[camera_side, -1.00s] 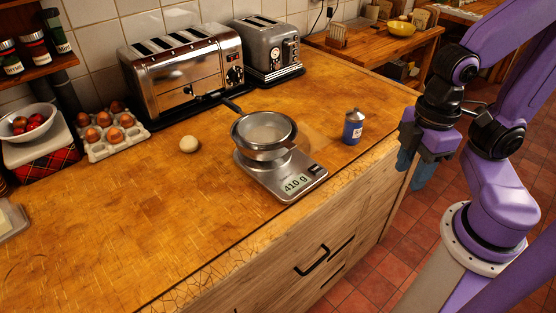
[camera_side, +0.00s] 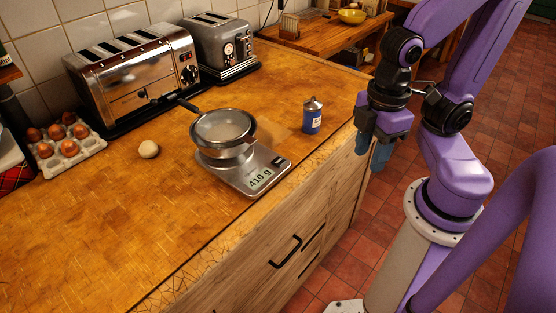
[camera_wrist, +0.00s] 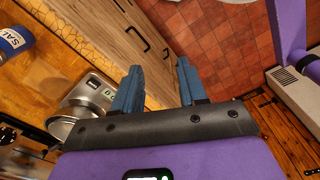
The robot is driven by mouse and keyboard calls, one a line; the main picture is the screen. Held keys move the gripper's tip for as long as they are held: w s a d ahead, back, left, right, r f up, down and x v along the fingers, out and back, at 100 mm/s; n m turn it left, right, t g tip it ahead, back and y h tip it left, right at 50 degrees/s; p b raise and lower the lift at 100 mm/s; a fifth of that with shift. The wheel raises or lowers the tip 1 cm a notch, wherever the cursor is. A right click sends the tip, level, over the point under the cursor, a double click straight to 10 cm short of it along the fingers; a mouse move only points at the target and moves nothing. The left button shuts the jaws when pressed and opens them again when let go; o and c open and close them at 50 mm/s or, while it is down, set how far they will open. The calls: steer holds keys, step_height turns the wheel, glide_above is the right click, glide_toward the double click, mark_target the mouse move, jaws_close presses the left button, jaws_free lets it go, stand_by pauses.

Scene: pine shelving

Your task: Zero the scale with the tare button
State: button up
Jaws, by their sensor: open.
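In the wrist view the scale (camera_wrist: 92,95) is at the left, partly cut by my gripper's body. My gripper (camera_wrist: 159,66) has its blue fingers apart and empty. In the side view it hangs beyond the counter edge, right of the scale (camera_side: 376,150).
A blue salt canister (camera_side: 312,116) stands on the counter between the scale and my gripper. A pale round ball (camera_side: 149,149), an egg carton (camera_side: 68,147) and two toasters (camera_side: 140,75) (camera_side: 224,48) are farther left and back. The front-left counter is clear.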

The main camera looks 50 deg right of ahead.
jaws_close()
stand_by(1.5)
